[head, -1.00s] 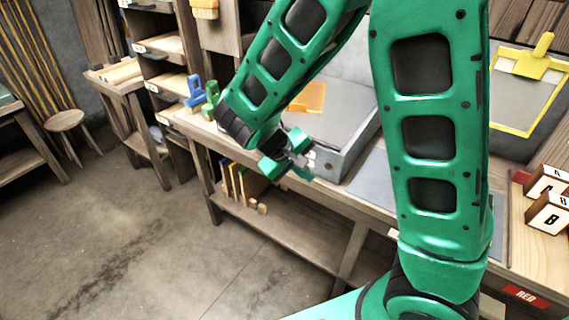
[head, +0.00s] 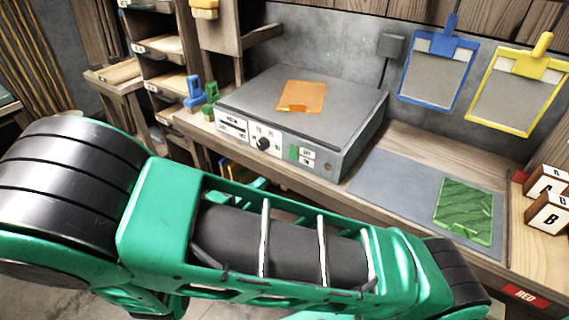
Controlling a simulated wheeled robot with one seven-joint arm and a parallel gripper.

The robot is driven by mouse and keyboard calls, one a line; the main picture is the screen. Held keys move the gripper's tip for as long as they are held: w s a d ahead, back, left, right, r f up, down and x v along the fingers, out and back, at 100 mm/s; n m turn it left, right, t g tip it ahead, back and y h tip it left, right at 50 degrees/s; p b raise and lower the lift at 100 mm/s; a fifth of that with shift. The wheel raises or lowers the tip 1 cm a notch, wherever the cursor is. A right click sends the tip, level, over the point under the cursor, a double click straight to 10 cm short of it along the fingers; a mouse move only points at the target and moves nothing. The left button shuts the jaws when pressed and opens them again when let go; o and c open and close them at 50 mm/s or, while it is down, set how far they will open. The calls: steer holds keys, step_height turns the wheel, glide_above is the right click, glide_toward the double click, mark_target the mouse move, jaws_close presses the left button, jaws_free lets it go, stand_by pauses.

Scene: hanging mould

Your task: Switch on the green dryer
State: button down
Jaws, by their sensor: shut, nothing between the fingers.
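A grey box-shaped machine (head: 345,100) stands on the bench, with an orange plate (head: 302,96) lying on its flat top. Its white front panel carries labels, a dark round knob (head: 264,143) and a small green patch (head: 293,152) beside two small label plates at the right. The lettering is too small to read surely, and I cannot tell whether the machine is on. No machine with a green body shows. My green arm crosses the lower picture in front of the bench; my gripper does not show clearly.
A green patterned sheet (head: 465,208) lies on the grey mat (head: 390,185) right of the machine. Blue (head: 436,70) and yellow (head: 518,90) clipboards hang on the wall. Lettered blocks (head: 549,212) stand at far right. Blue and green clamp-like items (head: 210,97) stand left of the machine.

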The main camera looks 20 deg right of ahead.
mark_target(292, 158)
steer(key=shift+d, duration=0.1)
steer(key=x, duration=1.4)
steer(key=shift+d, duration=0.2)
steer(key=shift+w+a+f, duration=0.1)
steer(key=shift+a, duration=0.1)
